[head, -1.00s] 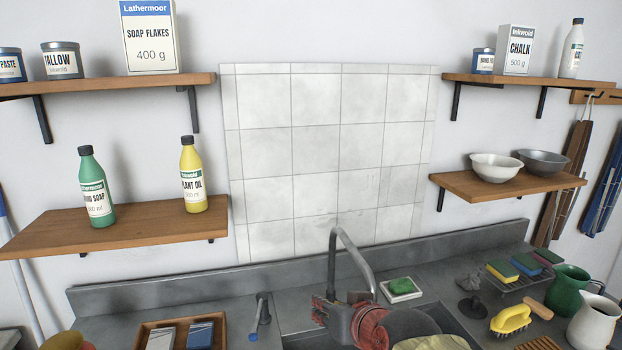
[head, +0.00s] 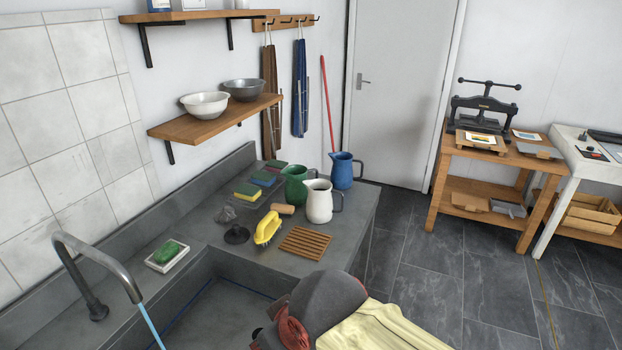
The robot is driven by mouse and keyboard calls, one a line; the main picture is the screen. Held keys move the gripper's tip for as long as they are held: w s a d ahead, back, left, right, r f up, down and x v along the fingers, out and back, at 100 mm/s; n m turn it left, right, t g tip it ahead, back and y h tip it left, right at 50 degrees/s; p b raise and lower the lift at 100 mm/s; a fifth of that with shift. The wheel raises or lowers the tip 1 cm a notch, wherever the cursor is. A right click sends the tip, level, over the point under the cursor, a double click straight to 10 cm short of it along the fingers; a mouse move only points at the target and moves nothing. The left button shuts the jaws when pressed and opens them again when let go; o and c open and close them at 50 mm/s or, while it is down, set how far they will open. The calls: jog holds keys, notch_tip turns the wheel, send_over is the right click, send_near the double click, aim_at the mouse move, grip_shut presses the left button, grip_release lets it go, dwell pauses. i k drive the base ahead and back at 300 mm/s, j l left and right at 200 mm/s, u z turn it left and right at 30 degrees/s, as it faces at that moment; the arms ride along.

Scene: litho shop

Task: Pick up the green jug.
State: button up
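The green jug (head: 294,188) stands upright on the grey counter, near the wall and toward the counter's right end. A white jug (head: 319,204) stands in front of it and hides part of its right side. A blue jug (head: 342,172) stands to its right, farther back. My arm shows at the bottom of the head view, well in front of the jugs and apart from them. The fingers of my gripper do not show.
A wooden slatted rack (head: 306,243) lies in front. A shelf with bowls (head: 214,119) juts above. The tap (head: 100,257) rises at left; floor (head: 410,261) is clear at right.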

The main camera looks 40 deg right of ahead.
aim_at(297, 192)
jog(key=z, duration=1)
jog(key=i+l, duration=0.25)
jog(key=l, duration=0.15)
jog(key=i+l, duration=0.3)
jog(key=i+l+u, duration=0.1)
jog(key=i+l, duration=0.15)
jog(key=l, duration=0.25)
jog(key=i+l, duration=0.25)
jog(key=l, duration=0.2)
